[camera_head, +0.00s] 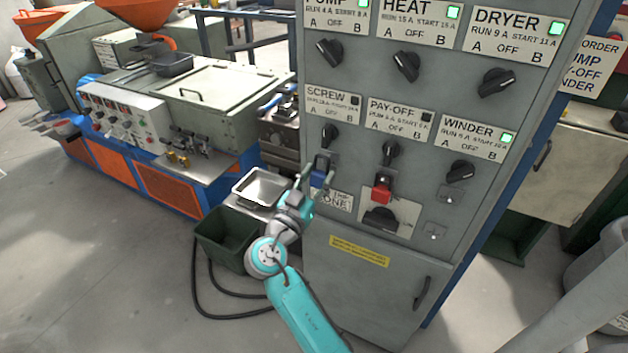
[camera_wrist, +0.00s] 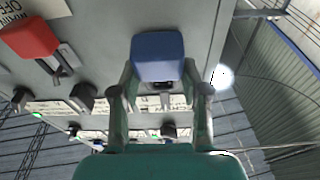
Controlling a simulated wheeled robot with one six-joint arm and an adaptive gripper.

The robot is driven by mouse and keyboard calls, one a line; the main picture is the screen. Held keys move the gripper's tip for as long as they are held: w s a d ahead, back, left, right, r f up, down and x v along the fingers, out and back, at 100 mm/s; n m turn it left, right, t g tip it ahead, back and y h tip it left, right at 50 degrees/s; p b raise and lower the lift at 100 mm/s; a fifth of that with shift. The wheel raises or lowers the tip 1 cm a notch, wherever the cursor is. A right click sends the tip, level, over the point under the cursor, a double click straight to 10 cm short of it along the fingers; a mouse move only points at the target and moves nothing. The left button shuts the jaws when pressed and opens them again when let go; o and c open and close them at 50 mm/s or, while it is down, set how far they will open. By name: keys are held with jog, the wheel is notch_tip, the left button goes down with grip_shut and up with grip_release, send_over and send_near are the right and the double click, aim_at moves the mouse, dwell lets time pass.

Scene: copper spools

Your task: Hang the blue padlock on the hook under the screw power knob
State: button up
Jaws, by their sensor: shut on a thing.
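The blue padlock (camera_head: 317,180) is held by my gripper (camera_head: 318,174) close to the grey panel, just below the screw power knob (camera_head: 329,135). In the wrist view the blue padlock (camera_wrist: 158,57) sits between the two fingers of my gripper (camera_wrist: 160,88), with its blue body facing the camera. The gripper is shut on it. The hook under the screw knob is largely hidden by the fingers and padlock. I cannot tell whether the shackle touches or is around the hook.
A red padlock (camera_head: 381,192) hangs under the pay-off knob (camera_head: 391,150), right of my gripper; it also shows in the wrist view (camera_wrist: 28,38). A large black switch (camera_head: 381,218) is below it. A metal tray (camera_head: 262,188) and dark green bin (camera_head: 226,238) stand left of the panel.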

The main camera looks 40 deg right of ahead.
jog(key=shift+w+d+f, duration=0.15)
jog(key=shift+w+d, duration=0.05)
jog(key=shift+d, duration=0.45)
jog(key=shift+w+d+f, duration=0.2)
jog(key=shift+d+f, duration=0.2)
jog(key=shift+f, duration=0.05)
jog(key=o, duration=1.3)
jog(key=shift+f, duration=0.1)
